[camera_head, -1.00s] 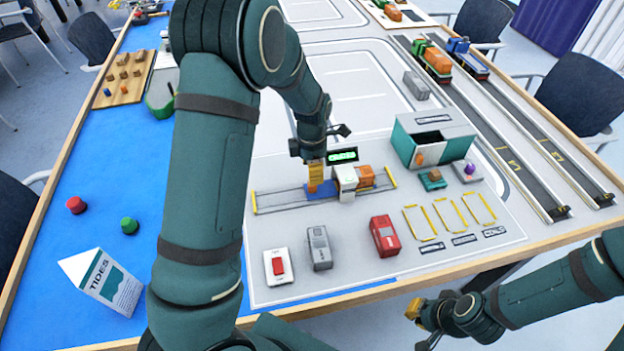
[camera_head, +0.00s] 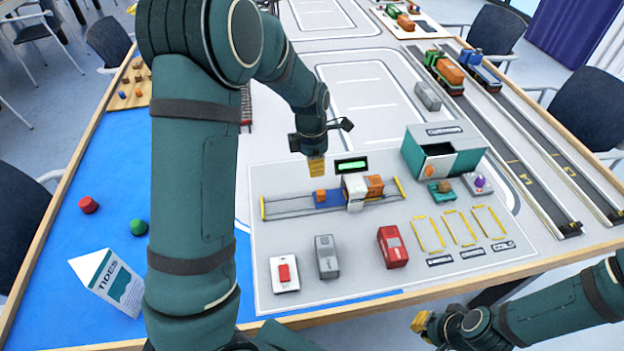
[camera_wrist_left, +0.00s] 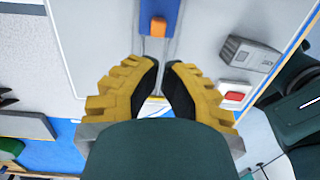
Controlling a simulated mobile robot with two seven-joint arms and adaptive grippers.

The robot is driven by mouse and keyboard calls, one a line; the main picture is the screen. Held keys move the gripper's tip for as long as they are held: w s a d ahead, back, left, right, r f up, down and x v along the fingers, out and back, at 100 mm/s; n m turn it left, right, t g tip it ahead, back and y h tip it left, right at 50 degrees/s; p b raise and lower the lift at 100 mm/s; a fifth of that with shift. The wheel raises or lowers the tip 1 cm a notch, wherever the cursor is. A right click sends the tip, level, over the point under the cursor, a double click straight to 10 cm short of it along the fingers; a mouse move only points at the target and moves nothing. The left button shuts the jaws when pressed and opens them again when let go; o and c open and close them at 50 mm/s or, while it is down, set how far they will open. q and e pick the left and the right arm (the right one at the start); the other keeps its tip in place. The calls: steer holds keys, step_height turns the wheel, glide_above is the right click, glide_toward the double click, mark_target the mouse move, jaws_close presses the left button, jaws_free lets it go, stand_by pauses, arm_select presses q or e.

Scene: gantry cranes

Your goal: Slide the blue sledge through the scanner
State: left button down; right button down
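The blue sledge (camera_head: 328,198) sits on its rail track, left of the white scanner arch (camera_head: 354,192), with its orange knob (camera_head: 320,196) at the left end. An orange-brown box (camera_head: 374,186) shows on the track just right of the arch; what is inside the arch is hidden. My left gripper (camera_head: 317,168) is above the knob, pointing down and apart from it. In the left wrist view its yellow fingers (camera_wrist_left: 161,68) are apart with nothing between them, and the knob (camera_wrist_left: 158,27) lies beyond the tips. My right gripper (camera_head: 422,322) hangs off the table's front edge; its opening is unclear.
A display with a green bar (camera_head: 352,165) stands behind the arch. A red switch (camera_head: 284,273), a grey block (camera_head: 326,257) and a red vehicle (camera_head: 392,247) stand in front of the track. A teal-and-grey building (camera_head: 443,150) is at the right.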

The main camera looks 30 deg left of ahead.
arm_select(q)
steer(key=s+a+f+t+h+p, duration=0.1)
steer(key=s+a+t+h+p, duration=0.15)
steer(key=s+a, duration=0.45)
steer(key=b+x, duration=0.1)
steer(key=x, duration=0.2)
steer(key=w+b+x, duration=0.1)
steer(key=x, duration=0.2)
steer(key=a+b+x, duration=0.1)
steer(key=x, duration=0.3)
steer(key=shift+w+f+b, duration=0.15)
steer(key=shift+w+b, duration=0.05)
steer(key=shift+b, duration=0.1)
steer(key=shift+w+d, duration=0.8)
steer(key=shift+d, duration=0.05)
steer(key=shift+w+d, duration=0.5)
steer(key=shift+d, duration=0.1)
